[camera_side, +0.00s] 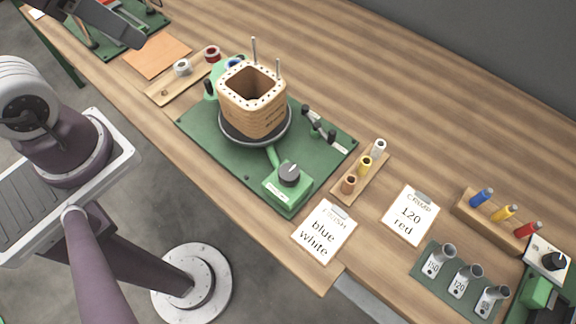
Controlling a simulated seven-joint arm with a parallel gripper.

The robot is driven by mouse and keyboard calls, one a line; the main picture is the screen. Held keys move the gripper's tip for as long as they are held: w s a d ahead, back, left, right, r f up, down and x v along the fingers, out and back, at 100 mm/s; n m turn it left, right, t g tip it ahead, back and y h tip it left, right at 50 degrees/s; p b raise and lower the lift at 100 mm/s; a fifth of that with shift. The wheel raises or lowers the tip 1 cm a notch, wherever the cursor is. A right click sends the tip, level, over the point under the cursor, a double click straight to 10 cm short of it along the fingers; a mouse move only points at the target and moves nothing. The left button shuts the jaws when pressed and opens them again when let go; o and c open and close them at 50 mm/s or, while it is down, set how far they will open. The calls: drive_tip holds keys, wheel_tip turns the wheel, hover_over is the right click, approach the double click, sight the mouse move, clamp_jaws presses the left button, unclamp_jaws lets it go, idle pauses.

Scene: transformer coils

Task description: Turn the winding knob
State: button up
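The dark round knob (289,172) with a light mark on top sits on a green box at the front corner of the green winding base plate (222,151). Nothing touches it. Behind it, a wooden bobbin (252,112) with a square opening stands on a dark round turntable, with two thin metal pins rising beside it. My gripper (118,28) seems to be the dark grey part at the top left, well away from the knob. Its fingertips cannot be made out, so its opening does not show.
Wire spools stand on wooden racks behind the bobbin and right of the knob (366,164). A second dark knob (553,261) sits on a white box at far right.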

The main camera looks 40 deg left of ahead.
idle(0.3)
drive_tip(key=shift+o, duration=0.6)
drive_tip(key=o, duration=0.4)
drive_tip(key=w+d+n, duration=0.1)
drive_tip(key=d, duration=0.1)
drive_tip(key=w+d+f+n+g+h, duration=0.1)
drive_tip(key=w+d, duration=0.1)
drive_tip(key=w+d+n+g, duration=0.1)
drive_tip(key=w, duration=0.1)
drive_tip(key=shift+w+d+f+n+h, duration=0.2)
drive_tip(key=shift+d+f+n+h, duration=0.1)
drive_tip(key=shift+d+h, duration=0.1)
drive_tip(key=shift+c, duration=0.2)
drive_tip(key=n+g+y, duration=0.2)
drive_tip(key=n+g, duration=0.2)
drive_tip(key=n, duration=0.5)
hover_over(289, 172)
wheel_tip(289, 172, down, 16)
drive_tip(key=shift+w+a+r, duration=0.1)
drive_tip(key=shift+a+r, duration=0.05)
wheel_tip(289, 172, down, 7)
drive_tip(key=shift+r, duration=0.1)
drive_tip(key=shift+f, duration=0.45)
